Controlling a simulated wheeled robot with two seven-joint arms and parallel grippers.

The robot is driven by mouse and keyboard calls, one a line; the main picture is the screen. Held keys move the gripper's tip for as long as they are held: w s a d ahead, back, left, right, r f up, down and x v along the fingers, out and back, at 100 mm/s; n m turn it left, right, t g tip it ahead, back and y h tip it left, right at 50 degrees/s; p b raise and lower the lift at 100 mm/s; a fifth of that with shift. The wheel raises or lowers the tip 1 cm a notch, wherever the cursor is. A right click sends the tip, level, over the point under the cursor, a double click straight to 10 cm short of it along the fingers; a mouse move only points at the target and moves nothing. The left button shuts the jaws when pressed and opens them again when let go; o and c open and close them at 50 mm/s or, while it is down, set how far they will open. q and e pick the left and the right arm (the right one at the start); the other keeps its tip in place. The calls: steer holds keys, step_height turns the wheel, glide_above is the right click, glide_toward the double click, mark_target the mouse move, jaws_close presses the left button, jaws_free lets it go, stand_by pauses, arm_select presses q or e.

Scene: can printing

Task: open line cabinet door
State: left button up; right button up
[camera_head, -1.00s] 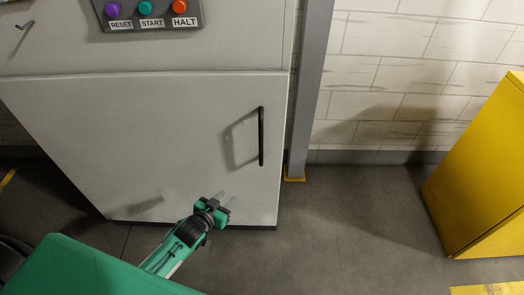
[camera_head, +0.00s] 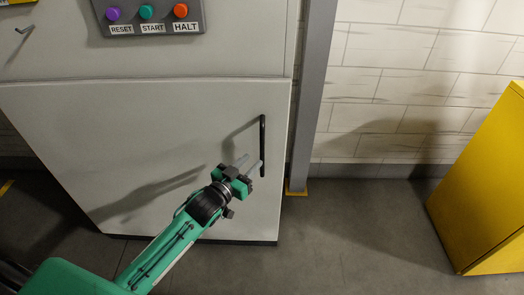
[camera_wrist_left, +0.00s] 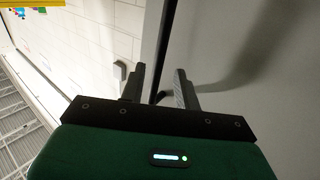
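The line cabinet door (camera_head: 110,140) is a pale grey panel below the control panel, and it looks closed. Its handle (camera_head: 262,135) is a black upright bar near the door's right edge. My left gripper (camera_head: 249,161) is open and empty in front of the door, by the handle's lower half. In the left wrist view, the handle (camera_wrist_left: 166,45) runs between the two spread fingers of my left gripper (camera_wrist_left: 160,70). I cannot tell whether either finger touches it. My right gripper is not in view.
A control panel (camera_head: 150,27) with RESET, START and HALT buttons is above the door. A grey post (camera_head: 313,90) stands just right of the cabinet. A yellow cabinet (camera_head: 485,185) is at the far right. Open floor (camera_head: 350,230) lies between them.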

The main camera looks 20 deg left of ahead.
mark_target(261, 152)
arm_select(q)
steer(key=x, duration=0.6)
steer(key=shift+w, duration=0.4)
jaws_close()
